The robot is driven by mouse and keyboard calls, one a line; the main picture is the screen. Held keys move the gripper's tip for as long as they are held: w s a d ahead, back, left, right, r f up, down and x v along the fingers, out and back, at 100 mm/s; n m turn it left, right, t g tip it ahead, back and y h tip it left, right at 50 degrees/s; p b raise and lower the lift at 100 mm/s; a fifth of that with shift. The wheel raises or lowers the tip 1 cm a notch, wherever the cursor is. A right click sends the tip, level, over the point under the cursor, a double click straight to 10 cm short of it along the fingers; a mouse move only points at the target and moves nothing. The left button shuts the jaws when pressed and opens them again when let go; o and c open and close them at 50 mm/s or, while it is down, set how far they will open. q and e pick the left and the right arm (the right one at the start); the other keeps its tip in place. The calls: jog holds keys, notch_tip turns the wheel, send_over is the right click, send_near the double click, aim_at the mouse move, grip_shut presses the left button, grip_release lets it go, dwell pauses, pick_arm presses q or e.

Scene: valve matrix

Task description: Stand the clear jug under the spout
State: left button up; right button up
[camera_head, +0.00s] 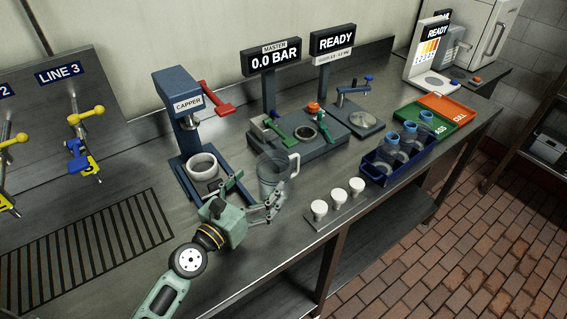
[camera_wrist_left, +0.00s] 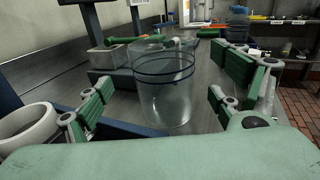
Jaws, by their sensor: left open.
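The clear jug (camera_head: 270,172) stands upright on the steel bench, right of the capper, with its handle on the right side. In the left wrist view the jug (camera_wrist_left: 165,95) is ahead, between the spread fingers and a little beyond the tips. My left gripper (camera_head: 252,193) is open and empty, with its fingers pointing toward the jug. Spouts with yellow handles stand at the left, one under the LINE 3 sign (camera_head: 58,72); the spout of LINE 3 (camera_head: 82,148) points down over the bench. My right gripper is not in view.
The blue capper (camera_head: 180,115) with a white ring (camera_head: 202,167) stands left of the jug. A slotted drain grate (camera_head: 90,240) lies below the spouts. White cups (camera_head: 338,196) stand near the front edge. A blue crate of bottles (camera_head: 385,172) is at the right.

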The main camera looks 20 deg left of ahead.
aim_at(282, 161)
pick_arm(q)
jog(key=shift+w+d, duration=0.1)
jog(key=shift+w, duration=0.4)
jog(key=shift+w+d+r, duration=0.1)
jog(key=shift+w+r, duration=0.05)
jog(key=shift+w, duration=0.15)
jog(key=shift+w+d+r+p, duration=0.15)
jog(key=shift+w+d+p, duration=0.2)
jog(key=shift+w+d, duration=0.1)
jog(key=x, duration=0.2)
jog(key=shift+w+d, duration=0.15)
jog(key=shift+w, duration=0.1)
jog(key=shift+w+d+f, duration=0.1)
jog(key=shift+w+f, duration=0.1)
jog(key=shift+w, duration=0.3)
jog(key=shift+w+d+f, duration=0.15)
jog(key=shift+w, duration=0.35)
jog(key=c, duration=1.3)
jog(key=shift+c, duration=0.5)
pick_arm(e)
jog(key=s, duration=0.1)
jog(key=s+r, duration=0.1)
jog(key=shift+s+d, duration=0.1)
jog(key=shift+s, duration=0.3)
